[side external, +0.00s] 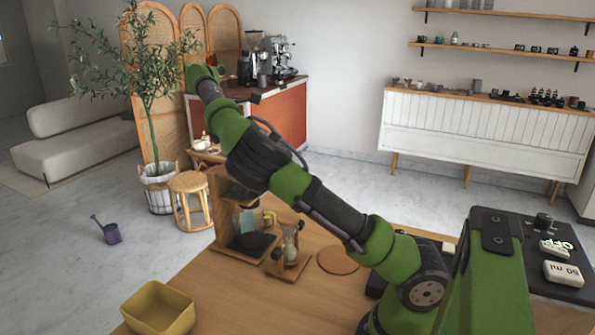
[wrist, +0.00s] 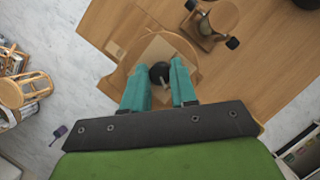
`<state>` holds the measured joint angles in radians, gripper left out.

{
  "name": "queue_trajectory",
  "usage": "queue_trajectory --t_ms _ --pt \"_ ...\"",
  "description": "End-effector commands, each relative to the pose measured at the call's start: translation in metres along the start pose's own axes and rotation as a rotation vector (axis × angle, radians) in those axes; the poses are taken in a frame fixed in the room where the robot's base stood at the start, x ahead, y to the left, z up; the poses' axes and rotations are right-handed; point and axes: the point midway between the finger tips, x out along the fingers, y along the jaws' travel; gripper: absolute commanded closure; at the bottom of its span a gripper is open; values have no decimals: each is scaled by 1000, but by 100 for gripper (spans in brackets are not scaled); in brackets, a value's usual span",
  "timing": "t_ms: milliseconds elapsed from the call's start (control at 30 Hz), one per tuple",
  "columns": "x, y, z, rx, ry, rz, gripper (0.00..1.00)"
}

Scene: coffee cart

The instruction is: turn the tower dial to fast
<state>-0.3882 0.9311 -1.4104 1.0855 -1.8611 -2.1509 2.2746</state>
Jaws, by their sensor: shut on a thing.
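The wooden tower (side external: 226,222) stands on the table in the side external view, its upper part partly hidden behind my arm. A clear vessel and a dark pad show inside its frame. In the wrist view I look down on the tower's pale wooden top (wrist: 168,42). The dark round dial (wrist: 160,72) sits there between the two teal fingers of my gripper (wrist: 159,76), which is shut on it. The dial's marks and setting cannot be read. My gripper cannot be made out in the side external view.
A small wooden stand (side external: 289,262) is close to the tower's right, with a round wooden coaster (side external: 338,260) beyond it. A yellow bowl (side external: 158,308) is at the table's front left.

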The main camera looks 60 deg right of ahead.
Motion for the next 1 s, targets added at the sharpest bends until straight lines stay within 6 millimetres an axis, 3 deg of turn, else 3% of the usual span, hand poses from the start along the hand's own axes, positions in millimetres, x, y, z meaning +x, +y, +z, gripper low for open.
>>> queue_trajectory --t_ms 67,100,233,633,1000 --pt "-1 0 -1 -2 3 3 100" --pt "-1 0 -1 -2 3 3 68" --pt "-1 0 -1 -2 3 2 48" --pt "-6 0 0 -2 2 1 47" --pt "-56 1 0 -3 4 2 47"
